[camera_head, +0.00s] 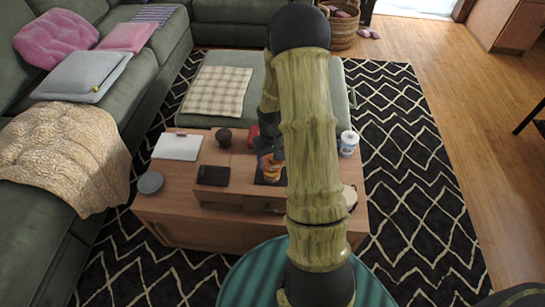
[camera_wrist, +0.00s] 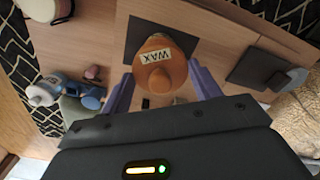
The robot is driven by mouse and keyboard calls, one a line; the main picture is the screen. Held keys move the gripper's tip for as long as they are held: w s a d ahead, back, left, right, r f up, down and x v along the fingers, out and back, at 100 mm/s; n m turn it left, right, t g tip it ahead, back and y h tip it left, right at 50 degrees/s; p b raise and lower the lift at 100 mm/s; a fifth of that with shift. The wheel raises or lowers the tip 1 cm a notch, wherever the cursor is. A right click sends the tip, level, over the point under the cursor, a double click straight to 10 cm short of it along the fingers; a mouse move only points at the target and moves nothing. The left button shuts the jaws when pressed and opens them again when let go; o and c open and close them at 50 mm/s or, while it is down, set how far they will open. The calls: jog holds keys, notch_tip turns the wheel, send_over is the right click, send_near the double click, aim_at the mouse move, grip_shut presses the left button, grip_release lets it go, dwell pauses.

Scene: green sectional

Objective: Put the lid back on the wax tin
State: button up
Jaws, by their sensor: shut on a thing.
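The wax tin (camera_wrist: 155,57) is orange with a white WAX label. It stands on a dark square mat (camera_wrist: 138,30) on the wooden coffee table. In the head view the tin (camera_head: 271,173) shows small beside my arm. My gripper (camera_wrist: 161,78) has its two purple fingers shut on the orange, rounded lid (camera_wrist: 160,84), just in front of the tin from the wrist camera. The lid overlaps the tin in this view, so I cannot tell whether they touch. In the head view my arm hides part of the gripper.
On the table (camera_head: 160,208) are a white notebook (camera_head: 178,146), a dark flat item (camera_head: 214,175), a grey bowl (camera_head: 150,183), a dark cup (camera_head: 224,138) and a red item (camera_head: 252,136). A blue-and-white container (camera_head: 348,143) is at the right. A green sofa borders the left.

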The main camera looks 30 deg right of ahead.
jog(key=shift+f+b, duration=0.35)
jog(key=shift+f, duration=0.55)
jog(key=shift+r+p, duration=0.1)
jog(key=shift+p, duration=0.35)
dwell(0.6)
jog(key=shift+f, duration=0.25)
dwell(1.5)
jog(key=o, duration=1.3)
jog(key=shift+r+p, duration=0.1)
jog(key=shift+p, duration=0.2)
